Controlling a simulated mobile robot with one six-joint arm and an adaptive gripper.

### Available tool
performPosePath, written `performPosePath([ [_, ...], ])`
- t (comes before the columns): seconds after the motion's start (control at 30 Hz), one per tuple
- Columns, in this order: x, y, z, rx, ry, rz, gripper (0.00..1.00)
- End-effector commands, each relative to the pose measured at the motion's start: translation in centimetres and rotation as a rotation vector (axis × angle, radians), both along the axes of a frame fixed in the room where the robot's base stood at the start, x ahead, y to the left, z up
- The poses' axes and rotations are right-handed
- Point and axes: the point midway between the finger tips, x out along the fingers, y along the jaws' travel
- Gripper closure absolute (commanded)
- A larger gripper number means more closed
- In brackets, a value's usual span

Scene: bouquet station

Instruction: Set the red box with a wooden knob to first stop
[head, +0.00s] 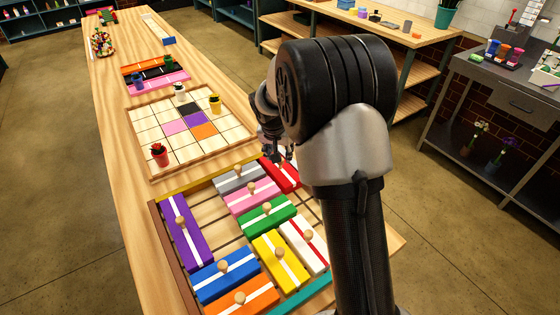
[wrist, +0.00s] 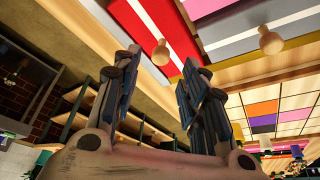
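The red box (head: 284,178) has a white stripe and lies at the back right of the sliding-box tray, partly hidden behind my arm in the head view. In the wrist view the red box (wrist: 148,22) is at the top centre, with its round wooden knob (wrist: 160,53) on it. My gripper (head: 279,154) is near the red box's far end in the head view. In the wrist view my gripper (wrist: 161,62) is open, and the knob shows in the gap between the two fingertips. I cannot tell whether a finger touches it.
The grey box (head: 238,179) with its knob (wrist: 270,40) lies left of the red one. Pink (head: 252,197), green (head: 266,216) and several other knobbed boxes fill the tray (head: 164,262). A grid board (head: 142,120) with small pots is beyond.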

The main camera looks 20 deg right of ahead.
Motion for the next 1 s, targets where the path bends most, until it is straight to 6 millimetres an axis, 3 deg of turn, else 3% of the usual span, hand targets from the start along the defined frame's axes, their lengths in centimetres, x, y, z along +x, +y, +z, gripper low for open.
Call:
performPosePath([
  [0.03, 0.3, -0.3, -1.3, 0.000, 0.003, -0.001, 0.60],
  [0.23, 1.3, -0.9, -3.8, 0.000, 0.000, -0.001, 0.60],
  [0.67, 1.7, -1.1, -4.6, 0.000, -0.001, 0.000, 0.60],
  [1.0, 1.6, -1.1, -4.6, -0.001, -0.001, 0.000, 0.82],
])
